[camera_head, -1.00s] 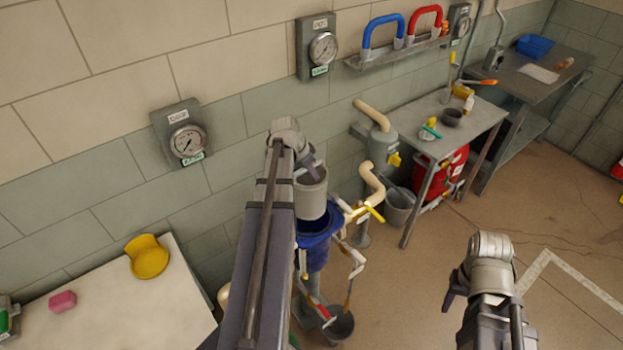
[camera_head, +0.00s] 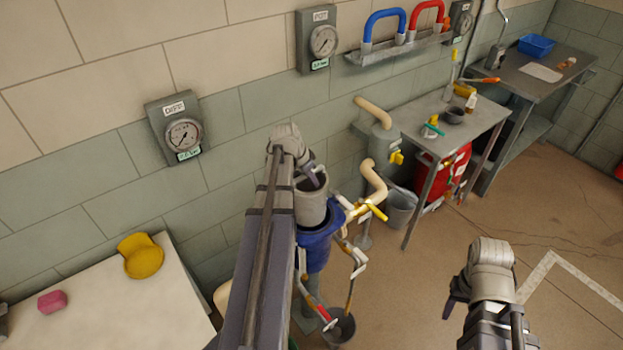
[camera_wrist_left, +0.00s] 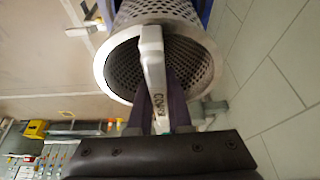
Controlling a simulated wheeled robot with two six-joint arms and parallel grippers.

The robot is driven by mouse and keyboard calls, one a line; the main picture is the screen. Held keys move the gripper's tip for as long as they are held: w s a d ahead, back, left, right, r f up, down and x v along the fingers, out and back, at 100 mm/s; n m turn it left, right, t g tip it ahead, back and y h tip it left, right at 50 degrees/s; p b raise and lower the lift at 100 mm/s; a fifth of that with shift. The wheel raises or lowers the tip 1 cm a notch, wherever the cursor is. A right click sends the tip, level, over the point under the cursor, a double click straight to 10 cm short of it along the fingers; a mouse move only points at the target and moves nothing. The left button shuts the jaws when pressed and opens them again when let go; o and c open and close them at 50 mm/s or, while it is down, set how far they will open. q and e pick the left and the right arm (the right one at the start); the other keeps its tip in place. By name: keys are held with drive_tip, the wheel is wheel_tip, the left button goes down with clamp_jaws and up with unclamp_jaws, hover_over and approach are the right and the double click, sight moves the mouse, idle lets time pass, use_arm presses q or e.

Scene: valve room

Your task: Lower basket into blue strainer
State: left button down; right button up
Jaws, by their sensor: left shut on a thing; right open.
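The basket (camera_head: 311,208) is a grey metal cylinder, upright at the mouth of the blue strainer (camera_head: 315,250). Its lower end overlaps the blue rim; how deep it sits inside I cannot tell. My left gripper (camera_head: 316,181) is above the basket, shut on its handle. In the left wrist view, the white handle (camera_wrist_left: 152,62) is between the dark fingers, and the basket's perforated wall (camera_wrist_left: 195,60) and round metal rim show. Blue parts of the strainer show only at the top edge there. My right gripper (camera_head: 453,301) is open, empty and well to the right, over the floor.
A cream pipe with a yellow-handled valve (camera_head: 374,209) stands close right of the strainer. A grey bucket (camera_head: 340,328) is below it. A pale table (camera_head: 110,300) with a yellow scoop (camera_head: 142,257) is at left. The tiled wall is close behind. Floor at right is clear.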

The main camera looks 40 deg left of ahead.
use_arm(q)
wheel_tip(320, 180, down, 16)
drive_tip(key=b, duration=1.5)
drive_tip(key=shift+f+b, duration=0.2)
drive_tip(key=shift+b, duration=0.15)
drive_tip(key=shift+f, duration=0.1)
idle(0.4)
drive_tip(key=shift+f+b, duration=0.8)
drive_tip(key=shift+b, duration=0.05)
drive_tip(key=shift+f+b, duration=0.95)
drive_tip(key=shift+b, duration=0.05)
idle(1.9)
idle(0.4)
drive_tip(key=shift+c, duration=1.8)
unclamp_jaws()
